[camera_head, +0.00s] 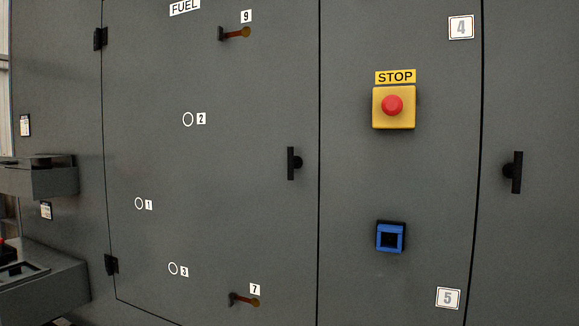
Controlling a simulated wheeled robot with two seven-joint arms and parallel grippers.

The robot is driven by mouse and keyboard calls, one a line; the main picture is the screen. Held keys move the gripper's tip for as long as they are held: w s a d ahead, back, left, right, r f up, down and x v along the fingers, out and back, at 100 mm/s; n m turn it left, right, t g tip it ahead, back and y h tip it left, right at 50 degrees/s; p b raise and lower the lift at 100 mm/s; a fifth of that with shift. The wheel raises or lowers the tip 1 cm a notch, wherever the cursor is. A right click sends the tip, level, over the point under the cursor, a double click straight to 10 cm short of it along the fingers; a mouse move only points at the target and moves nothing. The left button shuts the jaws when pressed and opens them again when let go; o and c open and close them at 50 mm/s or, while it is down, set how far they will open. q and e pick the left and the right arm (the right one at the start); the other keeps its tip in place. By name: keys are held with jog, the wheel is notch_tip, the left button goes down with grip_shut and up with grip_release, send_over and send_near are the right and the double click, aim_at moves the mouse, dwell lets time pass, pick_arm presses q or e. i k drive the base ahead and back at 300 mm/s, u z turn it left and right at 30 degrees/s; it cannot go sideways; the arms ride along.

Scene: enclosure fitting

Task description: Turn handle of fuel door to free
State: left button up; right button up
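The fuel door (240,200) is a large grey panel marked with a white FUEL label (184,8) at its top. Its handle (292,163) is a short black bar on a round base near the door's right edge, standing upright. The door sits flush in the enclosure front, with two black hinges (100,38) on its left edge. Neither of my grippers is in the head view.
To the right are a yellow STOP box with a red button (392,105), a blue square fitting (390,237) and another black handle (514,172). Orange-brown latches (236,33) sit by labels 9 and 7. Grey boxes (38,178) jut out at left.

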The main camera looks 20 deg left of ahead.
aim_at(291, 162)
jog(key=u, duration=0.35)
jog(key=k, duration=0.9)
jog(key=u, duration=2)
jog(key=i, duration=2.6)
jog(key=z, duration=1.45)
jog(key=i, duration=1.1)
jog(key=z, duration=1.05)
